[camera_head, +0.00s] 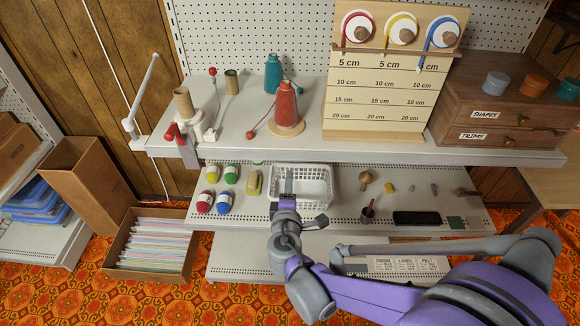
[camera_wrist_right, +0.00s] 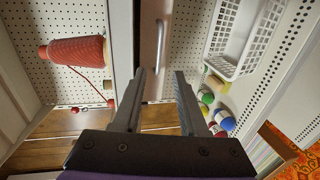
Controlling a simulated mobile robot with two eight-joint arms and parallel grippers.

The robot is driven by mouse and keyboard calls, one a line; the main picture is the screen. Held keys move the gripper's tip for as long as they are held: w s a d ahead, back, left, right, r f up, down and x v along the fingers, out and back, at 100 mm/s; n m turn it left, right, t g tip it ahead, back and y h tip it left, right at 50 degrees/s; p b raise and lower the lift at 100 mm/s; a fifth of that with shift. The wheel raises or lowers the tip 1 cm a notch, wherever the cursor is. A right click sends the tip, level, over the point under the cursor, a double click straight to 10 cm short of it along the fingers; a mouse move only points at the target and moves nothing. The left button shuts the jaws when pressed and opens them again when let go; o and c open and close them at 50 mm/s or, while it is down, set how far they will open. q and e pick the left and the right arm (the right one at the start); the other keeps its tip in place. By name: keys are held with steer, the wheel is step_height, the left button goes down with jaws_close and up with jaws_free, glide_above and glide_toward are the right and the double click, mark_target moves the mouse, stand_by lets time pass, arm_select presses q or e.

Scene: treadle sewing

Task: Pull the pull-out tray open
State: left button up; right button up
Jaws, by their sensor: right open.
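The pull-out tray's front (camera_wrist_right: 148,22) is a narrow brownish panel beside the pale upper shelf edge in the right wrist view. A slim metal handle (camera_wrist_right: 160,46) is on it. In the head view the tray front is hidden under the upper shelf. My right gripper (camera_wrist_right: 170,82) is open and empty. Its two fingers point toward the handle, which lies just beyond their tips; no contact is visible. In the head view the right gripper (camera_head: 288,182) is below the upper shelf edge, in front of the white basket. My left gripper is not in view.
The white basket (camera_head: 318,181), coloured yarn balls (camera_head: 224,202) and a dark slab (camera_head: 416,218) are on the lower shelf (camera_head: 345,210). The upper shelf (camera_head: 240,150) holds a red spool (camera_head: 286,108), a ribbon board (camera_head: 375,90) and a drawer chest (camera_head: 480,95).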

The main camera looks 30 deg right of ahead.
steer(key=x, duration=1)
steer(key=shift+d+b, duration=0.2)
steer(key=shift+b, duration=0.1)
jaws_close()
stand_by(1.0)
